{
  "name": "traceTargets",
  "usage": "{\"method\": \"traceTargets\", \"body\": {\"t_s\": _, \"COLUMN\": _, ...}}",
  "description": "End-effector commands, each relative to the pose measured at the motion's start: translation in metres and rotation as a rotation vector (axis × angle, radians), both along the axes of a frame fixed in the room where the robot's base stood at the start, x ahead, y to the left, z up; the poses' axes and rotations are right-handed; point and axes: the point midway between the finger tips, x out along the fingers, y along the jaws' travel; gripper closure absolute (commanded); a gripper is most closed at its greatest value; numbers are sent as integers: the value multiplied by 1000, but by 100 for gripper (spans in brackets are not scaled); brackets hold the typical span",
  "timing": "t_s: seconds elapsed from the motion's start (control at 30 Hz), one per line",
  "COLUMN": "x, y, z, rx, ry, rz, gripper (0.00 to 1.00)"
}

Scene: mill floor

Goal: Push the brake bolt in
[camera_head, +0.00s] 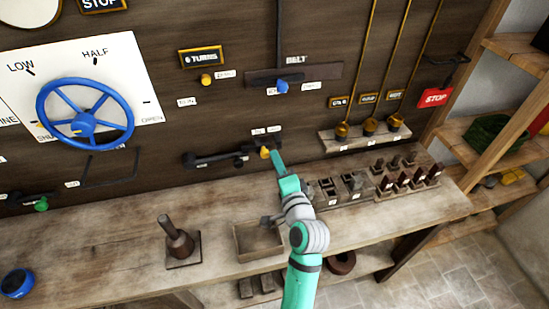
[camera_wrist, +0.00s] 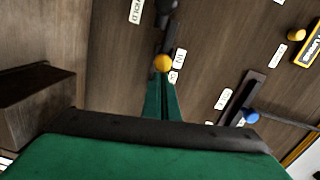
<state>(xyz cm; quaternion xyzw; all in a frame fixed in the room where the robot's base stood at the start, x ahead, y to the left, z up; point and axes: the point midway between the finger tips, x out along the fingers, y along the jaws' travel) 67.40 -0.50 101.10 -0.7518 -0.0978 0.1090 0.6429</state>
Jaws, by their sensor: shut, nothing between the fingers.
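The brake bolt appears to be the dark metal bar (camera_head: 215,158) low on the wood wall, with a yellow knob (camera_head: 265,152) at its right end. In the wrist view the yellow knob (camera_wrist: 163,62) sits just beyond my fingertips, beside a small label reading IN. A dark part of the fitting (camera_wrist: 166,12) lies past it, near a label reading HOLD. My gripper (camera_head: 274,155) is shut and empty, its tips close to the knob; I cannot tell whether they touch it. My gripper also shows in the wrist view (camera_wrist: 162,84), its fingers together.
The workbench (camera_head: 100,235) runs below the wall. On it are an open box (camera_head: 238,246), a dark handled weight (camera_head: 178,240) and several small blocks to the right. A blue wheel (camera_head: 85,115) and a belt lever with a blue knob (camera_head: 281,86) are on the wall.

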Motion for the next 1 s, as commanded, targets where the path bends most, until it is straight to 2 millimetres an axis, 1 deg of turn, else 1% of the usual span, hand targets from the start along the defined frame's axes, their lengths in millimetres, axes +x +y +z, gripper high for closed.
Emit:
{"method": "traceTargets", "body": {"t_s": 0.43, "x": -2, "y": 2, "z": 0, "rx": 2, "ry": -1, "rz": -2, "gripper": 100}}
{"method": "traceTargets", "body": {"t_s": 0.53, "x": -1, "y": -1, "z": 1, "rx": 2, "ry": -1, "rz": -1, "gripper": 100}}
{"method": "traceTargets", "body": {"t_s": 0.67, "x": -1, "y": -15, "z": 3, "rx": 2, "ry": -1, "rz": -4, "gripper": 100}}
{"method": "traceTargets", "body": {"t_s": 0.8, "x": 1, "y": -39, "z": 7, "rx": 2, "ry": -1, "rz": -5, "gripper": 100}}
{"method": "traceTargets", "body": {"t_s": 1.0, "x": -42, "y": -50, "z": 7, "rx": 0, "ry": -1, "rz": -5, "gripper": 100}}
